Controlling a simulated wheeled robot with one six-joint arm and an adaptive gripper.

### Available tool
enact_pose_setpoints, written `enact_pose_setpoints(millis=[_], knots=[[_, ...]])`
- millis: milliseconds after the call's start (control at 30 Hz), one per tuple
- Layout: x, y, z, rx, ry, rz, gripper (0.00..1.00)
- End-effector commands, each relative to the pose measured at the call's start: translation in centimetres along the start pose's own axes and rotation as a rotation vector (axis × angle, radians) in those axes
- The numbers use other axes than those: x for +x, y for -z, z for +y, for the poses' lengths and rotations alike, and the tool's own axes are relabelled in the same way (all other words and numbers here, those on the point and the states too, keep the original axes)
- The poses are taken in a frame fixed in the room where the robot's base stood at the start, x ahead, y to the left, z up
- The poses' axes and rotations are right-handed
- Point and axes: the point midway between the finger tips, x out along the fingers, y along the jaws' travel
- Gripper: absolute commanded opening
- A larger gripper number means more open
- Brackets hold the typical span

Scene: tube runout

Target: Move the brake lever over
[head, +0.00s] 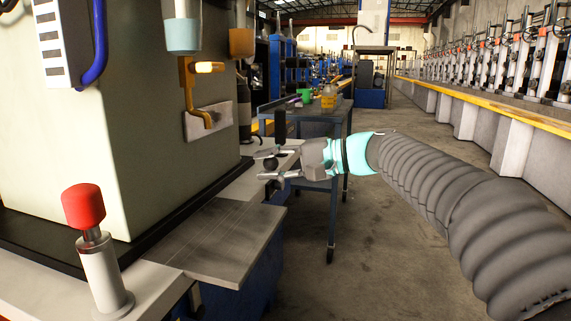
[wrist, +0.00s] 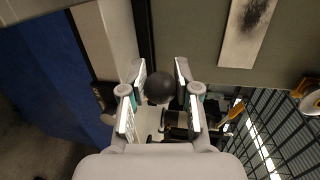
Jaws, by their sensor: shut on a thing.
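The brake lever's black ball knob (head: 271,164) is beside the machine, above the light ledge. My gripper (head: 267,165) reaches in from the right, with one finger on each side of the knob. In the wrist view, the round black knob (wrist: 160,88) sits between the two fingertips of my gripper (wrist: 161,83), which is shut on it. The lever's shaft is mostly hidden behind the knob and the fingers, so its tilt is hard to tell.
A red-topped post (head: 84,207) stands at the near left, by the large pale machine housing (head: 130,130). A yellow handle (head: 200,90) is on the housing. A blue cart (head: 318,115) with a bottle and green cup is behind my gripper. Open floor lies below my arm.

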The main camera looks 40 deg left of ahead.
Motion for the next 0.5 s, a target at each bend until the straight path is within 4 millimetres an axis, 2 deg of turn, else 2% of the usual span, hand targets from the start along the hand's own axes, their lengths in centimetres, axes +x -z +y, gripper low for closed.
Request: enact_pose_setpoints(millis=[33,400,433,500], knots=[[0.43,-0.01,0.3,0.0,-0.002,-0.004,0.0],[0.02,0.14,0.26,-0.002,0.0,0.001,0.0],[0.0,0.16,0.26,-0.002,0.0,0.001,0.38],[-0.15,0.21,0.25,-0.002,0.0,0.003,0.56]])
